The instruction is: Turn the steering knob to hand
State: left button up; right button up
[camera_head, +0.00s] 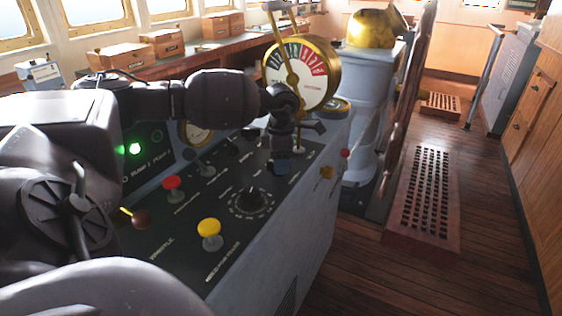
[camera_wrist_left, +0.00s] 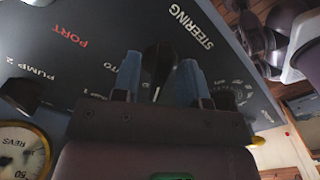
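The steering knob (camera_wrist_left: 158,62) shows in the left wrist view as a black knob with a pale pointer line, on the dark panel below the lettering "STEERING". My left gripper (camera_wrist_left: 159,80) has its two blue fingertips on either side of the knob, spread apart. Whether they touch it I cannot tell. Part of the position lettering is hidden behind the fingers. In the head view, my left gripper (camera_head: 283,160) points down at the far part of the console top and hides the knob. My right gripper is not in view.
The console top (camera_head: 225,265) carries a red button (camera_head: 172,183), a yellow button (camera_head: 209,228) and a round black dial knob (camera_head: 252,199). A brass telegraph (camera_head: 318,85) with a lever stands just behind my gripper.

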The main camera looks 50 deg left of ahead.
pick_arm(q)
jog(key=shift+r, duration=0.2)
notch_tip(320, 180, up, 9)
jog(key=shift+p, duration=0.4)
jog(key=shift+r, duration=0.65)
